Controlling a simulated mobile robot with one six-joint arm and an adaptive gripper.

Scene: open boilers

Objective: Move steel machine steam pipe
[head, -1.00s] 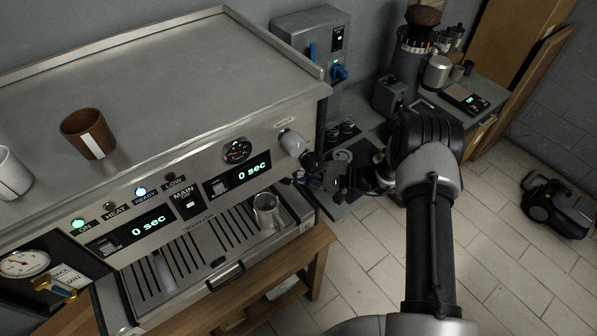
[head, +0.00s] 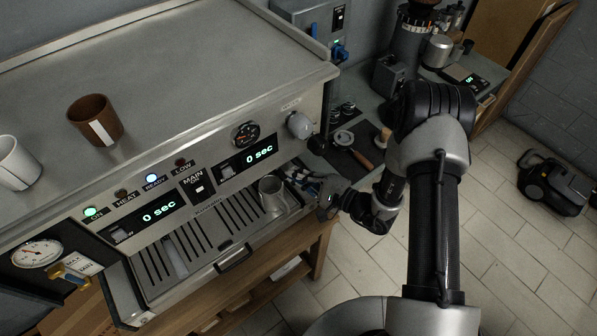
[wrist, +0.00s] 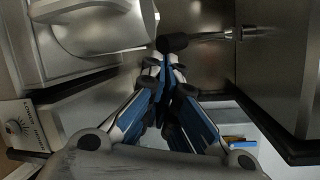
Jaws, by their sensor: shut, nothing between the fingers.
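The steel espresso machine (head: 150,100) fills the left of the head view. Its steam pipe shows in the wrist view as a thin metal rod (wrist: 210,36) with a dark rounded part (wrist: 173,42) at its left end. That dark part lies just beyond my fingertips; I cannot tell if they touch it. In the head view the pipe is hard to make out below the round steel knob (head: 299,125). My gripper (head: 299,177) is shut and empty at the machine's front right, by the steel cup. Its blue-and-grey fingers also show in the wrist view (wrist: 164,68).
A steel cup (head: 272,195) stands on the slotted drip tray (head: 215,225), close left of my gripper. A brown cup (head: 95,120) and a white cup (head: 16,164) stand on the machine. A counter with a grinder (head: 408,45) is behind.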

